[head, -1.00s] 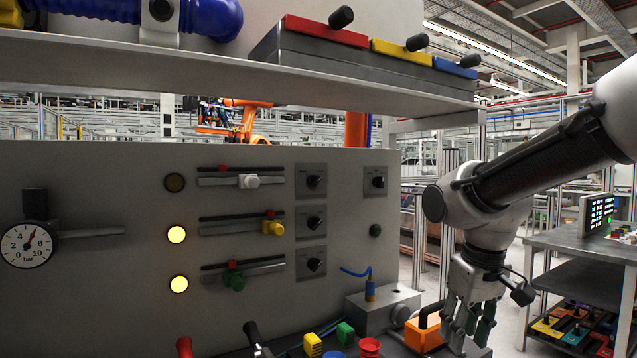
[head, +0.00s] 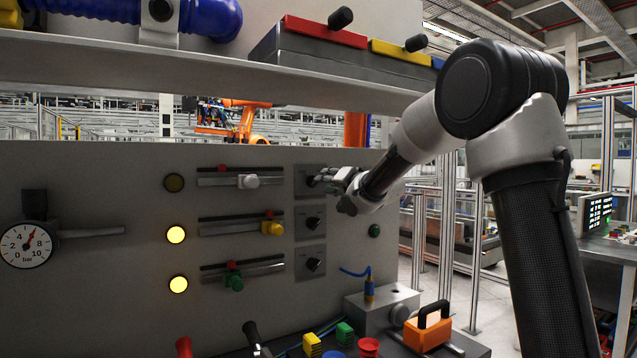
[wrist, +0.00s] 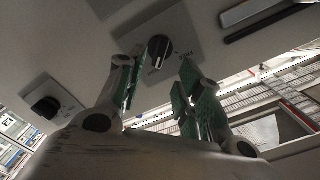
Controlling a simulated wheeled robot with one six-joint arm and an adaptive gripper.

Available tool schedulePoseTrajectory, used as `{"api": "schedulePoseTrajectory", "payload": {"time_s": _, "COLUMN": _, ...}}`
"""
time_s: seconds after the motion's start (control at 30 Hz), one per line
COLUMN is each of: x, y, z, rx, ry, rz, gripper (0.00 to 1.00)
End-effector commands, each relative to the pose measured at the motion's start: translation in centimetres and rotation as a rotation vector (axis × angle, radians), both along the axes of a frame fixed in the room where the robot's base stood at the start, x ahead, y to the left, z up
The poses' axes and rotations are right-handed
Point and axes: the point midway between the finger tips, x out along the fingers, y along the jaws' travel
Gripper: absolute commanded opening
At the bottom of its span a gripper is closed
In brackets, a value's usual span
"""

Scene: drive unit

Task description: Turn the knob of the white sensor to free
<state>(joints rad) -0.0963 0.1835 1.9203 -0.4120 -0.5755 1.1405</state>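The white sensor (head: 248,181) sits on the top rail of the grey panel. The black knob on its square plate (head: 307,190) is right of that rail, and my gripper (head: 322,178) partly covers it in the head view. I cannot tell whether the fingertips reach beside the knob, and I see no contact.
The middle-row knob (head: 312,223) and bottom-row knob (head: 313,264) lie below. The top lamp (head: 174,183) is dark; the two lower lamps are lit. A shelf (head: 200,80) overhangs the panel.

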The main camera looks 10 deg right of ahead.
Motion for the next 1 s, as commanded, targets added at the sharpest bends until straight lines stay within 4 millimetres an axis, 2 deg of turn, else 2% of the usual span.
{"api": "schedulePoseTrajectory", "payload": {"time_s": 0.2, "x": 3.6, "y": 1.2, "z": -0.2, "rx": -0.002, "ry": 0.002, "rz": 0.000, "gripper": 0.36}}
{"api": "schedulePoseTrajectory", "payload": {"time_s": 0.33, "x": 5.3, "y": 1.7, "z": -0.1, "rx": -0.003, "ry": 0.002, "rz": -0.001, "gripper": 0.36}}
{"api": "schedulePoseTrajectory", "payload": {"time_s": 0.5, "x": 6.2, "y": 2.0, "z": -0.1, "rx": -0.003, "ry": 0.002, "rz": -0.001, "gripper": 0.36}}
{"api": "schedulePoseTrajectory", "payload": {"time_s": 0.73, "x": 6.2, "y": 2.0, "z": -0.1, "rx": -0.004, "ry": 0.002, "rz": -0.001, "gripper": 0.36}}
{"api": "schedulePoseTrajectory", "payload": {"time_s": 0.93, "x": 6.2, "y": 2.0, "z": -0.1, "rx": -0.004, "ry": 0.002, "rz": -0.001, "gripper": 0.00}}
{"api": "schedulePoseTrajectory", "payload": {"time_s": 1.0, "x": 6.2, "y": 2.0, "z": -0.1, "rx": -0.004, "ry": 0.002, "rz": -0.002, "gripper": 0.00}}
